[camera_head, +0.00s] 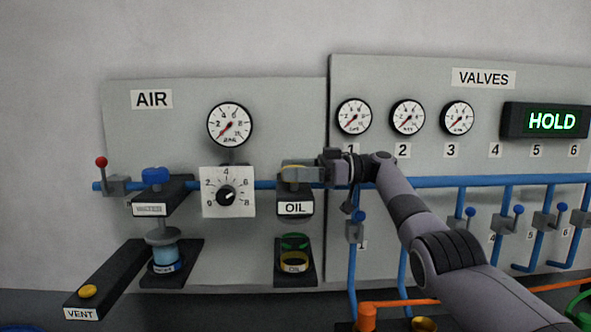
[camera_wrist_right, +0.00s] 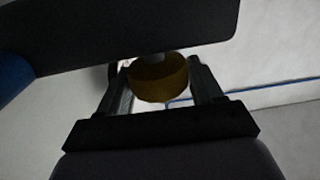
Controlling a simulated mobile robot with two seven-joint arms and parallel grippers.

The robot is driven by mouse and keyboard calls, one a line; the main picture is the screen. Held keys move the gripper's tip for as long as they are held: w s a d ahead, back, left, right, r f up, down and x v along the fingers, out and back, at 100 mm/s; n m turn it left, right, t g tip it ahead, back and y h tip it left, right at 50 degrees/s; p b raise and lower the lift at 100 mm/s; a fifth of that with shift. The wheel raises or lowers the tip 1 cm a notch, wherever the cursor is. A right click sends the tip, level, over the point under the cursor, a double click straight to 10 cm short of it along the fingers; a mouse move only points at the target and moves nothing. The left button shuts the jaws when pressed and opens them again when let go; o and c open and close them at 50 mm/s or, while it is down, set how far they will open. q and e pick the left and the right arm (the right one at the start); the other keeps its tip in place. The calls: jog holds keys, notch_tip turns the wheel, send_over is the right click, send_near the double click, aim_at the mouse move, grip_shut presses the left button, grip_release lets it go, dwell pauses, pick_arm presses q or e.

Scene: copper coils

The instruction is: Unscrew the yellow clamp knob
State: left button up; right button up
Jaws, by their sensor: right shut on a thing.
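The yellow clamp knob (camera_wrist_right: 158,80) sits between the two fingers of my right gripper (camera_wrist_right: 160,88) in the right wrist view, under a dark block. In the head view my right gripper (camera_head: 304,174) is at the top of the upper OIL unit (camera_head: 295,208), on the air panel. Its fingers are shut on the knob, of which only a yellow sliver (camera_head: 296,166) shows there. My left gripper is not in view.
A white dial (camera_head: 228,192) and a blue knob (camera_head: 156,175) are to the left on the blue pipe. Below is the lower OIL holder (camera_head: 295,278) with green and yellow rings. Valves with blue handles (camera_head: 358,216) stand close to my right arm.

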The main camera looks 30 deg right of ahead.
jog(key=shift+f, duration=0.25)
jog(key=o, duration=1)
jog(key=shift+c, duration=0.2)
jog(key=shift+r, duration=0.1)
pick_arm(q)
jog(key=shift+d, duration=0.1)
